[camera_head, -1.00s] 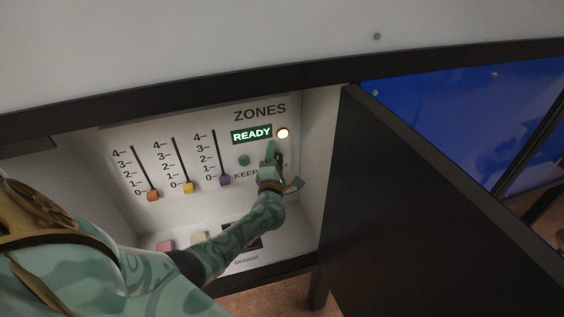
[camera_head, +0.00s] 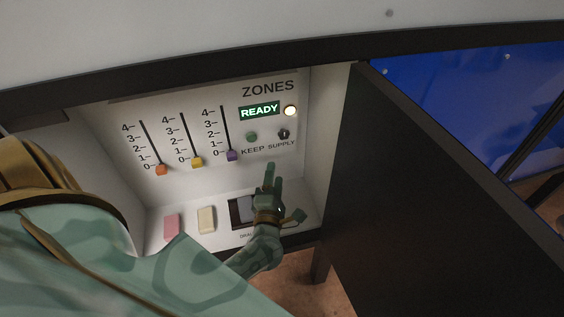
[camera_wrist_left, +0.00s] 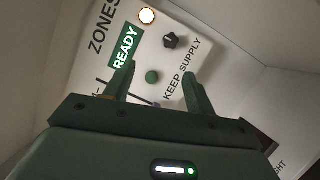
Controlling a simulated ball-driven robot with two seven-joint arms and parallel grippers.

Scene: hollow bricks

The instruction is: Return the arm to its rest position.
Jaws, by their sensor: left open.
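My left gripper (camera_head: 284,192) is open and empty in front of the lower right part of the control panel (camera_head: 180,112), inside the cabinet. Its arm comes in from the lower left. In the left wrist view its two fingers (camera_wrist_left: 158,74) stand apart, with the green KEEP button (camera_wrist_left: 152,77) showing between them and the black SUPPLY knob (camera_wrist_left: 170,41) beyond. In the head view the fingers are below the SUPPLY knob (camera_head: 284,133) and partly cover the DRAUGHT part (camera_head: 238,212). My right gripper is not in view.
The READY sign (camera_head: 259,111) and the round lamp (camera_head: 291,111) are lit. Orange (camera_head: 161,170), yellow (camera_head: 196,162) and purple (camera_head: 232,156) sliders sit at 0. Pink (camera_head: 171,225) and cream (camera_head: 206,219) blocks are below. The dark open door (camera_head: 420,190) bounds the right side.

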